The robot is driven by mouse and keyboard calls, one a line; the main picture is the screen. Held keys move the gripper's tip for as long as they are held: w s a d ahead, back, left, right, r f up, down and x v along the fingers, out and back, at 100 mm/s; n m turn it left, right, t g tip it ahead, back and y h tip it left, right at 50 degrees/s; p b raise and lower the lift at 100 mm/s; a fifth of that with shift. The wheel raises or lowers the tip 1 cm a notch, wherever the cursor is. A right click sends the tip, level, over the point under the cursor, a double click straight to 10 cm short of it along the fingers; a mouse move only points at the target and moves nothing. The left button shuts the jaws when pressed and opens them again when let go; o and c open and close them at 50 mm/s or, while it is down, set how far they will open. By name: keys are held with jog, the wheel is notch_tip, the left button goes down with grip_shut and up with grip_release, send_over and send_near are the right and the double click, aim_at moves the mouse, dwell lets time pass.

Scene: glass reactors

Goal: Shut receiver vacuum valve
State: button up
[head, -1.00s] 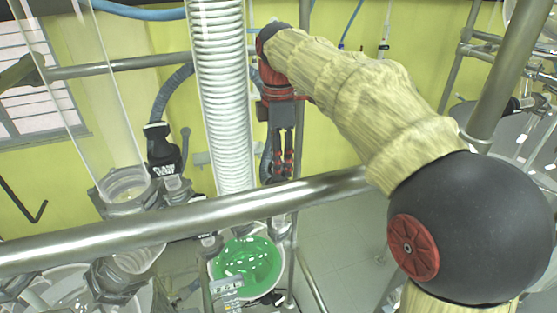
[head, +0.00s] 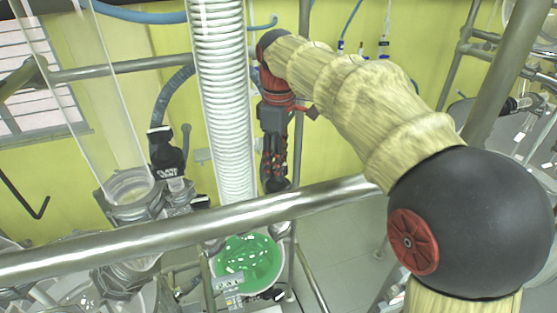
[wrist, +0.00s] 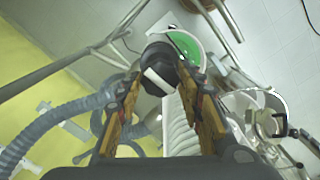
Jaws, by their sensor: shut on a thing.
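My gripper (head: 275,180) points down behind the steel rail, to the right of the clear ribbed column. In the wrist view its two orange-brown fingers (wrist: 162,72) are closed on the sides of a black valve handle (wrist: 160,55) with a white band. The handle, which I take to be the receiver vacuum valve, is partly hidden by the fingers. In the head view its dark top (head: 277,186) shows just under the fingertips. The receiver bowl with green liquid (head: 247,262) is below; it also shows beyond the handle in the wrist view (wrist: 186,46).
A steel rail (head: 200,222) crosses in front of my gripper. The ribbed glass column (head: 220,90) stands close on its left. A black plant vent handle (head: 165,155) with a grey corrugated hose (head: 172,92) is further left. Open floor (head: 340,245) lies right of the bowl.

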jog(key=shift+m, duration=0.3)
jog(key=o, duration=1.1)
jog(key=shift+o, duration=0.3)
notch_tip(320, 180, up, 12)
